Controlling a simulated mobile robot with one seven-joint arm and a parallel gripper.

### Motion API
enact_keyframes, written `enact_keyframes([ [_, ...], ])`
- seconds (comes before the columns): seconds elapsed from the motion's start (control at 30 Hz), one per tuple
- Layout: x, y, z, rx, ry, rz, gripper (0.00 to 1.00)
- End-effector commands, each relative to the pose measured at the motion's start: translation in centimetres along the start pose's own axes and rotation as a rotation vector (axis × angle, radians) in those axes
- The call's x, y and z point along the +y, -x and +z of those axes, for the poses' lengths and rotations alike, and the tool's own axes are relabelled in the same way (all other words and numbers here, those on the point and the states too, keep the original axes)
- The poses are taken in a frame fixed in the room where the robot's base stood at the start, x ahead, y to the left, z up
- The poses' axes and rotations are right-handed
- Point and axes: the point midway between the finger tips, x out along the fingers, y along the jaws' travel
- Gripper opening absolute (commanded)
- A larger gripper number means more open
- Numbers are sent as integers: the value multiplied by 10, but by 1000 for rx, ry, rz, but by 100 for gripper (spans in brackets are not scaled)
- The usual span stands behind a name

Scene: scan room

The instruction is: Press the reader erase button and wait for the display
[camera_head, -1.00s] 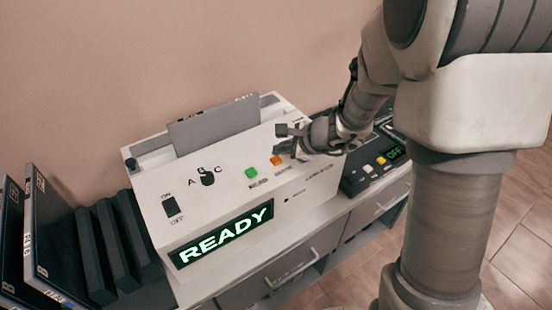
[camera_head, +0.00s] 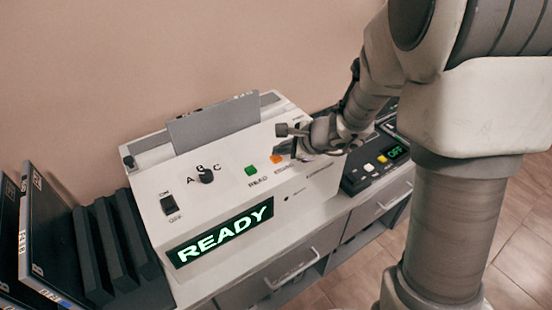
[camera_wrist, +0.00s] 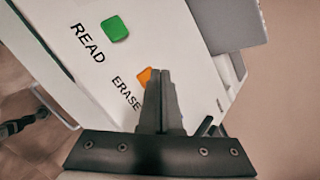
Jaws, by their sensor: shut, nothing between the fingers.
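The white reader (camera_head: 225,185) stands on the cabinet, and its display (camera_head: 222,233) reads READY in green-white letters. The orange erase button (camera_head: 277,159) is on its top face, right of the green read button (camera_head: 251,170). My gripper (camera_head: 285,147) is shut and empty at the erase button. In the wrist view the shut fingertips (camera_wrist: 160,75) overlap the orange button (camera_wrist: 145,76), hiding part of it beside the ERASE label. I cannot tell whether the tips touch it. The green button (camera_wrist: 115,29) is clear of the fingers.
A black control box (camera_head: 372,165) with a small OFF display is right of the reader. A black rack (camera_head: 105,250) and dark plates (camera_head: 45,240) stand at the left. A rotary knob (camera_head: 206,177), a rocker switch (camera_head: 169,205) and a grey plate (camera_head: 212,120) are on the reader.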

Motion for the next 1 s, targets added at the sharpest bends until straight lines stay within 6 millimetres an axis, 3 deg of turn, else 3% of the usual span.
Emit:
enact_keyframes([
  [1.0,3,-4,-3,0,1,0,0],
])
